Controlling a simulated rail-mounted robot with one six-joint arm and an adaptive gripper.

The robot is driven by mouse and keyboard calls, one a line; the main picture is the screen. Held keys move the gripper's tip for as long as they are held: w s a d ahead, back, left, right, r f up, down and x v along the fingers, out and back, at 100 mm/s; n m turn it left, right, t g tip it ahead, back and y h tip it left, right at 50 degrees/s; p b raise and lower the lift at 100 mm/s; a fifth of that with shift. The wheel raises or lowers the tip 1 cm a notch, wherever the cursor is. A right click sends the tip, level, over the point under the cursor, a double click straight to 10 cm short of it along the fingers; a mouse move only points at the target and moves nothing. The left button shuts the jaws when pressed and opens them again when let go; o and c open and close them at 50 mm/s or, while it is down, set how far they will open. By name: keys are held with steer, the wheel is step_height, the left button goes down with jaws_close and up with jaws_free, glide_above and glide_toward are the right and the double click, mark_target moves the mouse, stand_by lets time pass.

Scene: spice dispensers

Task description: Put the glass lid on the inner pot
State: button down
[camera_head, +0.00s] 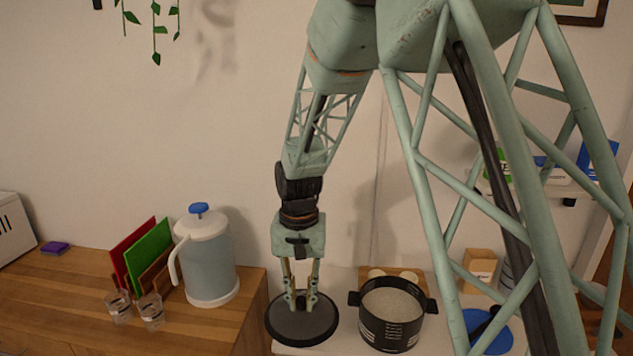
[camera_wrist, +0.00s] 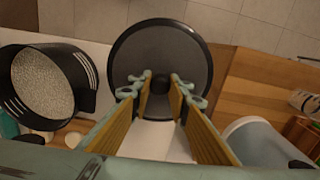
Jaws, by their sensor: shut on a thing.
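The glass lid (camera_head: 287,331) is a dark grey disc with a black rim and a black knob, and it lies roughly level. My gripper (camera_head: 301,298) points down and is shut on the knob. In the wrist view, the lid (camera_wrist: 135,52) is beyond the yellow-padded fingers of my gripper (camera_wrist: 165,88), with the knob between the fingertips. The inner pot (camera_head: 391,333), black and filled with white grains, stands to the right of the lid, open on top. The pot also shows at left in the wrist view (camera_wrist: 84,84). I cannot tell whether the lid touches the surface below.
A white-lidded pitcher (camera_head: 207,265), two glasses (camera_head: 151,311), and red and green boards (camera_head: 150,248) stand on the wooden counter (camera_head: 60,310) at left. A blue bowl (camera_head: 495,338) and a brown box (camera_head: 479,266) are right of the pot.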

steer(key=w+d+r+m+b, duration=0.15)
steer(key=w+d, duration=0.25)
steer(key=w, duration=0.4)
steer(key=w+d+r+m+p, duration=0.1)
steer(key=w+d+r, duration=0.2)
steer(key=w, duration=0.5)
steer(key=s+d+r+p, duration=0.1)
steer(key=d, duration=0.7)
steer(key=s+d+r+p, duration=0.1)
steer(key=d, duration=0.7)
steer(key=shift+s+r, duration=0.25)
steer(key=shift+r, duration=0.1)
steer(key=shift+s, duration=0.15)
